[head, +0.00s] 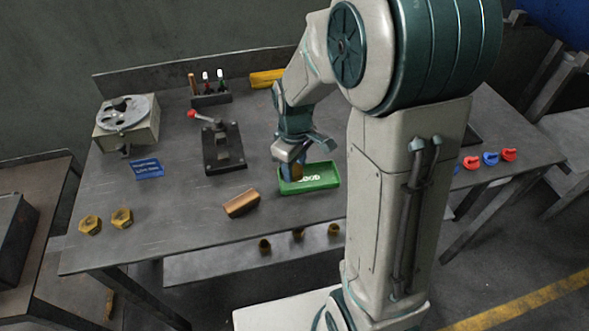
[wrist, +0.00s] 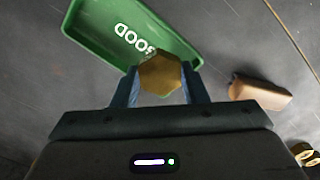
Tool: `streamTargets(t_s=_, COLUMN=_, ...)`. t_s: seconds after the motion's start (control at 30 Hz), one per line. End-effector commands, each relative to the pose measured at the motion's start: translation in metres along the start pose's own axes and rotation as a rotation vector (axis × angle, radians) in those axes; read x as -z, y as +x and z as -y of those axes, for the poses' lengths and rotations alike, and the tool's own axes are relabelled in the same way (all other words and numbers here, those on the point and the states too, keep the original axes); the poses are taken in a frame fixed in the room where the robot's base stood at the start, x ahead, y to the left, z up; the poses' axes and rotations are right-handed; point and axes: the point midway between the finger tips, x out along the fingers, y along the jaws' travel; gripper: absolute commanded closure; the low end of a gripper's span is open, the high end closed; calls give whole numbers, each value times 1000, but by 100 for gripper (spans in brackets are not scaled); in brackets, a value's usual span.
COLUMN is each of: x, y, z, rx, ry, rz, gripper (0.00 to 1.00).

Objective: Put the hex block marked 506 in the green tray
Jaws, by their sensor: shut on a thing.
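My gripper (head: 291,172) points down at the left part of the green tray (head: 322,183). It is shut on a brass hex block (wrist: 161,76), held between two blue fingers in the wrist view. No number can be read on the block's visible face. In the wrist view the block overlaps the near end of the green tray (wrist: 92,48), which is marked GOOD. I cannot tell whether the block touches the tray floor. Two other brass hex blocks, one (head: 90,225) and another (head: 122,218), lie at the table's front left; their markings are unreadable.
A brown block (head: 241,203) lies left of and in front of the tray. A black lever device (head: 224,148), a blue sign (head: 147,169) and a dial box (head: 126,122) stand further left. Red and blue pieces (head: 490,159) lie at the right.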

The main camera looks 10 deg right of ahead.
Motion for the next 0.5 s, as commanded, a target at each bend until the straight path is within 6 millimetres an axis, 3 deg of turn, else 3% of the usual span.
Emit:
streamTargets(t_s=0.13, x=0, y=17, z=0, rx=1, ry=-1, rz=1, gripper=92)
streamTargets(t_s=0.5, x=0, y=22, z=0, rx=0, ry=0, rz=-1, gripper=92)
